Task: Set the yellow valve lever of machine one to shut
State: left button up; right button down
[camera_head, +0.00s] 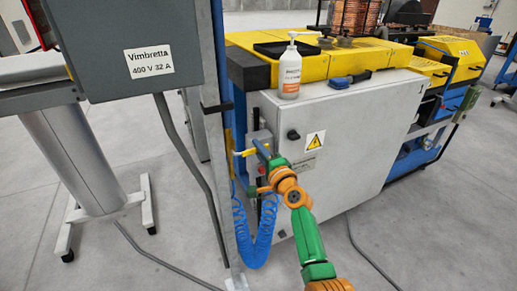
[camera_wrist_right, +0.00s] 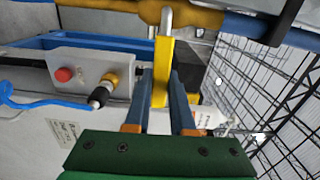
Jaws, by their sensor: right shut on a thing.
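The yellow valve lever (camera_head: 247,152) is at the left end of the grey machine cabinet, near the upright post. In the right wrist view the lever (camera_wrist_right: 162,72) runs from a silver stem on the pipe (camera_wrist_right: 205,18) down between my fingers, roughly across the pipe. My right gripper (camera_head: 264,150) reaches it from the front right. It is shut on the lever, with a blue finger on each side in the wrist view (camera_wrist_right: 163,100). The lever's end is partly hidden by the gripper. My left gripper is not in view.
The grey post (camera_head: 216,150) and a coiled blue hose (camera_head: 258,235) are close to my right gripper. A red button (camera_wrist_right: 64,75) and a black-tipped fitting (camera_wrist_right: 103,92) sit beside the lever. A white bottle (camera_head: 290,72) stands on the machine top.

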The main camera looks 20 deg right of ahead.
jog(key=shift+f+m, duration=0.2)
jog(key=shift+m, duration=0.1)
dwell(0.4)
jog(key=c, duration=0.8)
grip_release()
jog(key=shift+w+a, duration=0.1)
jog(key=shift+o, duration=0.2)
jog(key=s+p, duration=0.1)
jog(key=s, duration=0.6)
